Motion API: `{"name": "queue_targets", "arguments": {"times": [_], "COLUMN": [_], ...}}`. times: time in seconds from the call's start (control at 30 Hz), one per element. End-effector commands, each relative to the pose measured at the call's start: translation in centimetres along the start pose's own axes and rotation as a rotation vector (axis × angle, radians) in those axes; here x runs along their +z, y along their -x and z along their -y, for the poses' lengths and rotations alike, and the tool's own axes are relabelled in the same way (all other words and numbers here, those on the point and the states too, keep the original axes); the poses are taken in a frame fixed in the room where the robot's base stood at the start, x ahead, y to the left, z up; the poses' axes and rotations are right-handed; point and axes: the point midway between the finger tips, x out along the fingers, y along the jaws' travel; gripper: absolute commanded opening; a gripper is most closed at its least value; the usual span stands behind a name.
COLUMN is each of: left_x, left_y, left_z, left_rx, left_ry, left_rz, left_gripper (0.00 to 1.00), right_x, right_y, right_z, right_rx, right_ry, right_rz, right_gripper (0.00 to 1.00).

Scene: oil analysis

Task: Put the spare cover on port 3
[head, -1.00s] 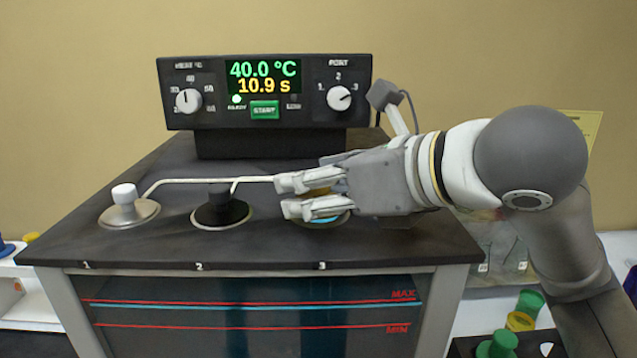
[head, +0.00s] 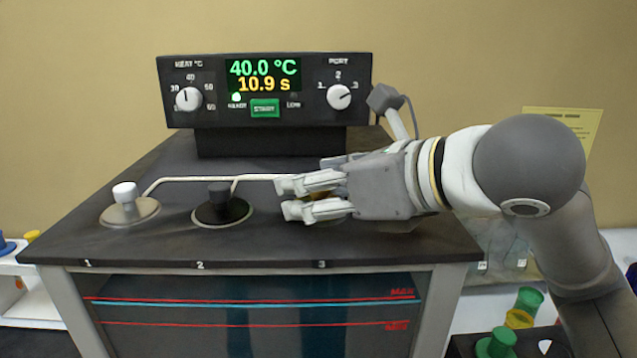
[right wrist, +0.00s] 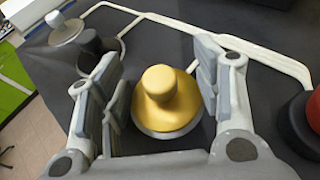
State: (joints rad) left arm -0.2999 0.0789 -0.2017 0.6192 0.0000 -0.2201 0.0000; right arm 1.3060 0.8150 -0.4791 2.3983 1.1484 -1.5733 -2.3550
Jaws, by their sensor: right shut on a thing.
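The yellow cover (right wrist: 163,95), with a round knob, is between the fingers of my right gripper (head: 287,199), which is shut on it. The fingers hide most of it in the head view. It is at port 3, behind the "3" label (head: 321,264). A grey rim (right wrist: 150,132) shows under its base in the right wrist view, and it looks upright and low on the port. I cannot tell whether it is fully seated. Port 1 has a white-knobbed cover (head: 127,196); port 2 has a black cover (head: 220,202). My left gripper is not in view.
The control box (head: 265,90) stands behind the ports, reading 40.0 °C and 10.9 s, its port dial at 3. A pale tube (head: 215,179) runs behind the covers. A red round object (right wrist: 313,115) is close right in the right wrist view. Green and yellow spools (head: 520,312) are at lower right.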

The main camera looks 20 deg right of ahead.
Motion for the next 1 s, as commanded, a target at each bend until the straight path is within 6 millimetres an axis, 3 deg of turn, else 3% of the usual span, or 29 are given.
{"name": "queue_targets", "arguments": {"times": [0.17, 0.2, 0.4, 0.83, 1.0], "left_x": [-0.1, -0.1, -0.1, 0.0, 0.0], "left_y": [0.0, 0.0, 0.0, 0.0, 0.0], "left_z": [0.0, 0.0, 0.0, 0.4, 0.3], "left_rx": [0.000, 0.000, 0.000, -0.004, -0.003], "left_ry": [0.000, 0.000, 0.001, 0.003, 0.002], "left_rz": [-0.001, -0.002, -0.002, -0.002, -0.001], "left_gripper": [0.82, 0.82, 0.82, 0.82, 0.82], "right_x": [-0.2, -0.3, -0.3, -0.2, -0.1], "right_y": [-0.1, -0.1, -0.1, 0.0, 1.4], "right_z": [-0.1, -0.1, -0.1, -0.1, 0.0], "right_rx": [0.001, 0.001, 0.002, 0.001, -0.001], "right_ry": [0.002, 0.002, 0.003, 0.002, 0.003], "right_rz": [-0.007, -0.007, -0.009, -0.006, -0.002], "right_gripper": [0.34, 0.60, 0.84, 0.84, 0.84]}}
